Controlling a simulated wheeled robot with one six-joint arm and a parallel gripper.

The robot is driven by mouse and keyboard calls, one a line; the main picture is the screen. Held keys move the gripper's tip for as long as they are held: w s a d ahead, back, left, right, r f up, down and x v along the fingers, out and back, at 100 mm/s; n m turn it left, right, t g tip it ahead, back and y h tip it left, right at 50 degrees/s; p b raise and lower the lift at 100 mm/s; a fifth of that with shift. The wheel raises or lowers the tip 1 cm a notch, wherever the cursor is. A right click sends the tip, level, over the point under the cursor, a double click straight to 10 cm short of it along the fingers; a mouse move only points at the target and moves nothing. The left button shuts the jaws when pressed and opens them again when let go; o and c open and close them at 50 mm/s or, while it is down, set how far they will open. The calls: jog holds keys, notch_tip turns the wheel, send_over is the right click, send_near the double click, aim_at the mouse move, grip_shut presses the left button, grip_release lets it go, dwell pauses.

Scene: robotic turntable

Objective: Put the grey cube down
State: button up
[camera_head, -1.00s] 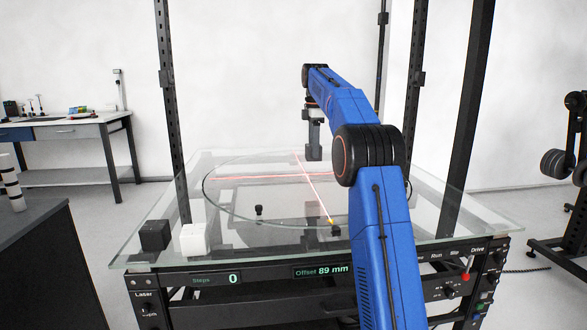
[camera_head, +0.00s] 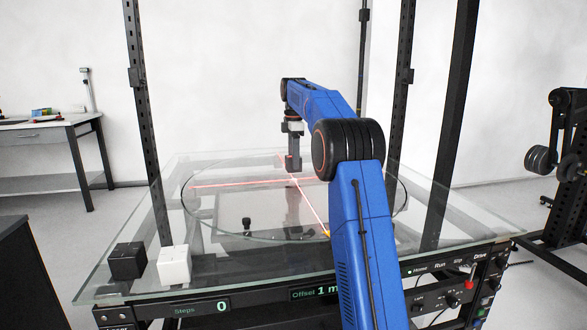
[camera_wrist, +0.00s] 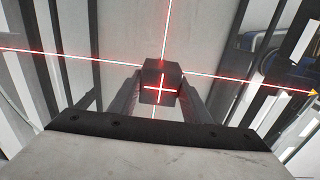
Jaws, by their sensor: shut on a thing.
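The grey cube (camera_wrist: 160,75) is between the two fingers of my gripper (camera_wrist: 158,84) in the wrist view. A red laser cross falls on the cube's face. In the head view my gripper (camera_head: 293,160) points down over the middle of the round glass turntable (camera_head: 222,234), where the red laser lines meet. The cube is hard to make out there at the fingertips. I cannot tell whether its underside touches the glass.
A black cube (camera_head: 127,260) and a white cube (camera_head: 174,264) stand side by side on the glass table's front left corner. Dark upright posts (camera_head: 143,120) frame the table. The front panel's offset display (camera_head: 314,293) is partly hidden by my arm and starts with 1.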

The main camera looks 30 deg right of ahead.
jog(key=shift+f, duration=1.65)
jog(key=shift+f, duration=0.1)
jog(key=o, duration=1.1)
jog(key=shift+f, duration=0.1)
jog(key=shift+o, duration=0.2)
notch_tip(320, 180, up, 12)
jog(key=shift+r, duration=0.2)
jog(key=shift+s, duration=0.1)
